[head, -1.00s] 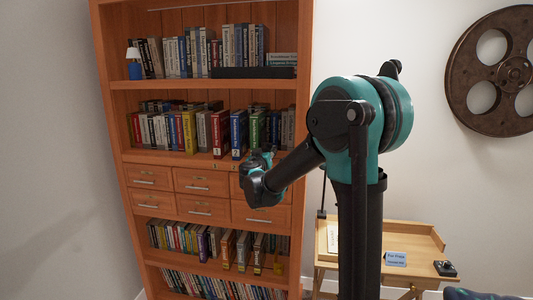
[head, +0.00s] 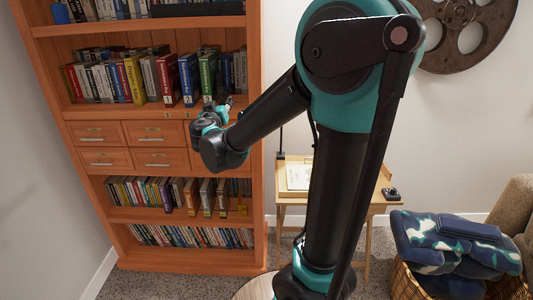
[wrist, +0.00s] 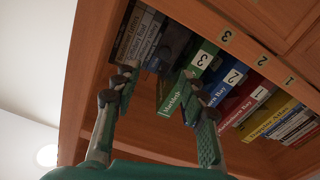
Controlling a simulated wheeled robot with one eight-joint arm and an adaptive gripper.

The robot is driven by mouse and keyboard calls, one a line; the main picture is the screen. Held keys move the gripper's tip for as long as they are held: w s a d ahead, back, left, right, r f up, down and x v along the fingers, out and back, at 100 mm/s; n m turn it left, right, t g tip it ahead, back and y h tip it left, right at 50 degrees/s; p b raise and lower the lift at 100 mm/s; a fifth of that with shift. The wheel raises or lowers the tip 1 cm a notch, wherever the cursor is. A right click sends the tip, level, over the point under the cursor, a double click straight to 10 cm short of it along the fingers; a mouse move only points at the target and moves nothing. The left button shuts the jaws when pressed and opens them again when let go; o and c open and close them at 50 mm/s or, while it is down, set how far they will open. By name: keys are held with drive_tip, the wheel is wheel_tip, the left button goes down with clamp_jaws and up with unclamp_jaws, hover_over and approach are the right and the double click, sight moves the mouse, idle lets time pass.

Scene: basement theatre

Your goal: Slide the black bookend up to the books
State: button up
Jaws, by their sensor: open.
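In the wrist view my gripper (wrist: 158,80) is open, its two fingers apart with no object clearly held between them. Past the fingertips is a dark upright shape (wrist: 172,45) between grey books (wrist: 143,33) and the green book marked 3 (wrist: 200,60); it may be the black bookend, but its outline is unclear. Blue book 2 (wrist: 233,76) and red book 1 (wrist: 250,100) stand beside the green one. In the head view my gripper (head: 224,108) is in front of the middle shelf's right part, just below the numbered books (head: 190,80); no bookend can be made out there.
The shelf edge (wrist: 255,50) with number labels and the bookcase side (wrist: 90,60) lie close around my gripper. Drawers (head: 155,158) are below the shelf. A small desk (head: 345,205) stands right of the bookcase, and a basket with a blue blanket (head: 440,245) farther right.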

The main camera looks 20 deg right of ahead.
drive_tip(key=v, duration=0.7)
drive_tip(key=s+d+f+g, duration=0.3)
drive_tip(key=d+f, duration=0.4)
drive_tip(key=s+d+f+m+g+h, duration=0.1)
drive_tip(key=s+d+f+g, duration=0.2)
drive_tip(key=d+f, duration=0.3)
drive_tip(key=shift+s+d+f+m+g+h, duration=0.3)
drive_tip(key=shift+s+d+f+g, duration=0.1)
drive_tip(key=shift+s+d, duration=0.4)
drive_tip(key=shift+w+r, duration=0.1)
drive_tip(key=shift+w, duration=0.05)
